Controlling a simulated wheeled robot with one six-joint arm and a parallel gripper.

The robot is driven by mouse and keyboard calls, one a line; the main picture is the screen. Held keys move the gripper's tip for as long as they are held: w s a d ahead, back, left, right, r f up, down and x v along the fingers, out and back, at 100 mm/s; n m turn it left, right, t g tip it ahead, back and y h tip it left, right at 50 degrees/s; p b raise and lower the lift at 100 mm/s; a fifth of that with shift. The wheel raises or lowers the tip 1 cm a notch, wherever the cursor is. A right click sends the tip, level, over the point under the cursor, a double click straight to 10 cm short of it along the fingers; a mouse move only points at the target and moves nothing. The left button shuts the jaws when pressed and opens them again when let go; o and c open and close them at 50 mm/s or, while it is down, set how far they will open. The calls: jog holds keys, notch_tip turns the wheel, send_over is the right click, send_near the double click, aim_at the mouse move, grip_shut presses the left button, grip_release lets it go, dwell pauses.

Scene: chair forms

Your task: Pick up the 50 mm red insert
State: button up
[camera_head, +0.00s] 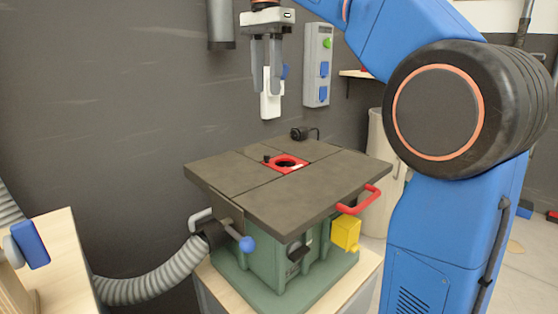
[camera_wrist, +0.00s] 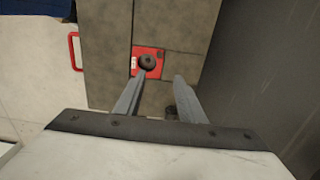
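The red insert (camera_head: 290,159) lies in the middle of the dark top of a green machine in the head view, with a dark round opening at its centre. In the wrist view the red insert (camera_wrist: 156,72) shows as a red square with a dark ring and a small white label, beyond the fingertips. My gripper (camera_head: 267,92) hangs high above the machine top, pointing down, well apart from the insert. Its two fingers stand apart in the wrist view (camera_wrist: 158,80) with nothing held between them. I cannot read the insert's size.
The machine top (camera_head: 240,180) is otherwise mostly clear. A red handle (camera_head: 358,199) and yellow box (camera_head: 345,233) are on its right side. A blue-knobbed lever (camera_head: 246,244) and grey hose (camera_head: 150,285) are at its left. A dark wall (camera_head: 120,110) stands behind.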

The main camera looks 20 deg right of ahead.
notch_tip(320, 180, down, 12)
jog(key=shift+r, duration=0.15)
jog(key=shift+s+a+f, duration=0.1)
jog(key=shift+f, duration=1.25)
jog(key=shift+s+a+f, duration=0.1)
jog(key=shift+f, duration=1.2)
grip_shut()
